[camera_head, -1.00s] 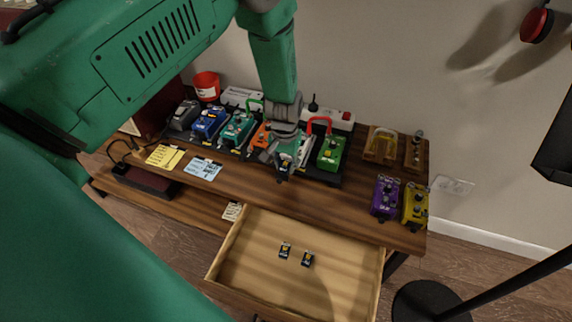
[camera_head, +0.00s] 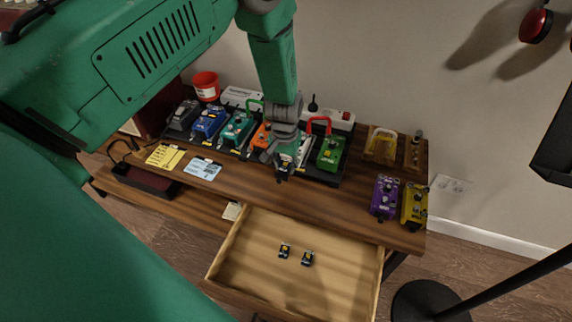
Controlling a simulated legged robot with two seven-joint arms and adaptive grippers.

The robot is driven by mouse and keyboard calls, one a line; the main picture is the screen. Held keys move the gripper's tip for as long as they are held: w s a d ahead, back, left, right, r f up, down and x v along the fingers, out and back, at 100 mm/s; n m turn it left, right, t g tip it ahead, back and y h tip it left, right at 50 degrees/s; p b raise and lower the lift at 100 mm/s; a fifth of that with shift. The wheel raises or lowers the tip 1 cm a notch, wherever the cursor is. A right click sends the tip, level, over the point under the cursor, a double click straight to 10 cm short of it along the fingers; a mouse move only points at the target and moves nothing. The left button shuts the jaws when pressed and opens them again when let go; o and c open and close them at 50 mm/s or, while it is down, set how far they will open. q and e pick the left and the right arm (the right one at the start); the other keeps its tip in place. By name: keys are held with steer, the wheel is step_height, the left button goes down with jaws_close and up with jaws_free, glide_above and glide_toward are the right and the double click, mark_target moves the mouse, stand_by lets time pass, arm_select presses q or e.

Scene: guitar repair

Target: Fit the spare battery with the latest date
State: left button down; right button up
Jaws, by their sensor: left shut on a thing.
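My left gripper (camera_head: 283,163) comes down from above over the front edge of the pedal board. It is shut on a small dark battery (camera_head: 284,172), partly hidden by the fingers, just in front of a pale pedal (camera_head: 304,150). Two more small dark batteries lie in the open drawer, one on the left (camera_head: 285,250) and one on the right (camera_head: 307,259). Their dates are too small to read. My right gripper is not in view.
The board (camera_head: 325,180) holds a row of pedals, including blue (camera_head: 210,122), teal (camera_head: 237,130) and green (camera_head: 331,153) ones. Purple (camera_head: 385,196) and yellow (camera_head: 414,205) pedals stand at the right. The open drawer (camera_head: 240,268) is mostly empty. Yellow (camera_head: 164,156) and blue (camera_head: 199,168) notes lie at the left.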

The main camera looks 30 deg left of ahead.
arm_select(q)
steer(key=shift+f+b, duration=0.3)
steer(key=shift+f, duration=0.15)
stand_by(0.6)
steer(key=shift+r, duration=0.15)
steer(key=shift+r+p, duration=0.55)
steer(key=shift+p, duration=0.1)
stand_by(1.1)
steer(key=shift+f, duration=0.65)
stand_by(0.6)
steer(key=shift+r, duration=0.15)
steer(key=shift+r+p, duration=0.55)
steer(key=shift+r, duration=0.1)
